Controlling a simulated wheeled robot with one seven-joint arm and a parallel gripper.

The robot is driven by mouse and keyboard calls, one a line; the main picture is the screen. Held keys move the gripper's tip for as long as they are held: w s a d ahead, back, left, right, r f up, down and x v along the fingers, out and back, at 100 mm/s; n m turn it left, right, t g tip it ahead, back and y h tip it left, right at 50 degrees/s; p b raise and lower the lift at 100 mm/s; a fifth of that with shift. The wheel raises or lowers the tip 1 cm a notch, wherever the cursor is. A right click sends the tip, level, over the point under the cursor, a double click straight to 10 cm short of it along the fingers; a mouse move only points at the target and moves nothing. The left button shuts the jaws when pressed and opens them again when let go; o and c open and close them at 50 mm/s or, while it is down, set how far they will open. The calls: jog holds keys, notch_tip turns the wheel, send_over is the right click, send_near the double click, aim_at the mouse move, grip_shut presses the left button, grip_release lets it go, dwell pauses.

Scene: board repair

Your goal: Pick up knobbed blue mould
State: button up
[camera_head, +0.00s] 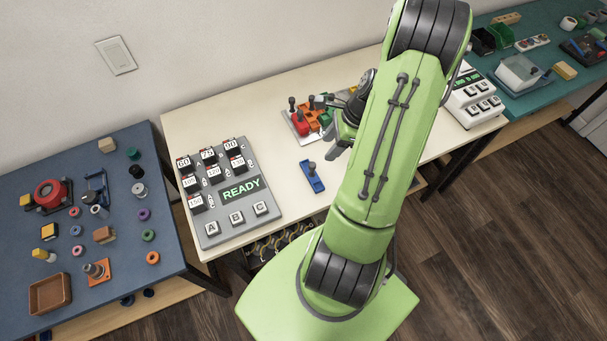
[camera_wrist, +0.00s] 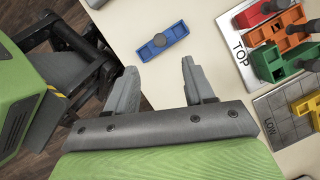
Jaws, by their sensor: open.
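The knobbed blue mould (camera_head: 312,180) is a short blue bar with a dark grey knob standing at its middle. It lies alone on the cream table (camera_head: 265,115), between the grey button panel and my arm. In the wrist view the blue mould (camera_wrist: 164,42) lies beyond the fingertips, near the top of the picture. My gripper (camera_wrist: 157,73) is open, with nothing between its two grey fingers and a gap to the mould. In the head view my gripper (camera_head: 343,130) is partly hidden by my green arm.
Red, orange and green knobbed moulds sit on a board marked TOP (camera_wrist: 240,47), right of the blue mould. A yellow piece (camera_wrist: 308,108) lies on a second board marked LOW (camera_wrist: 271,117). A grey READY panel (camera_head: 228,215) stands left. Cream table around the blue mould is bare.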

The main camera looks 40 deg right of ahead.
aim_at(315, 164)
jog(key=b+x, duration=0.1)
jog(key=x, duration=0.6)
jog(key=shift+w+a+f, duration=0.15)
jog(key=shift+f, duration=0.2)
jog(key=b+x, duration=0.1)
jog(key=x, duration=0.4)
jog(key=shift+f, duration=0.3)
jog(key=shift+r, duration=0.1)
grip_shut()
